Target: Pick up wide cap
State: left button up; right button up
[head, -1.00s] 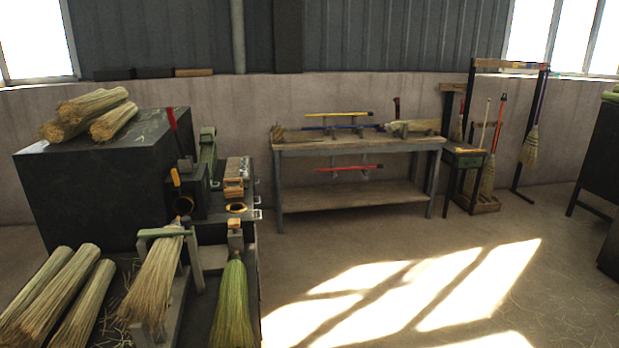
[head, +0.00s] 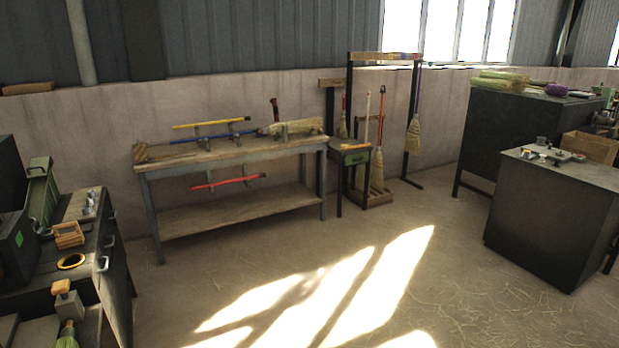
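Neither of my grippers is in view. I cannot tell for sure which thing is the wide cap. Small silvery pieces (head: 541,141) stand on top of the dark cabinet (head: 555,215) at the right, too small to make out. More small metallic pieces (head: 89,203) stand on the dark bench (head: 115,275) at the left, near a yellow-and-black ring (head: 71,261) and a small wooden rack (head: 68,235).
A wooden workbench (head: 235,152) with several coloured handles and a broom stands by the wall. A broom rack (head: 350,110) and small green-fronted table (head: 356,157) stand beside it. A taller dark cabinet (head: 490,125) is behind the right one. The middle floor is open, with straw bits.

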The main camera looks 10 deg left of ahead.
aim_at(87, 210)
jog(key=i+l, duration=0.15)
jog(key=i, duration=0.55)
jog(key=i+u, duration=0.4)
jog(key=i+l+u, duration=0.1)
jog(key=i+u, duration=0.3)
jog(key=i, duration=0.15)
jog(key=i+j+u, duration=0.15)
jog(key=i+u, duration=0.55)
jog(key=i, duration=0.25)
jog(key=i+l+u, duration=0.15)
jog(key=i+u, duration=0.2)
jog(key=i+j+u, duration=0.1)
jog(key=i, duration=0.7)
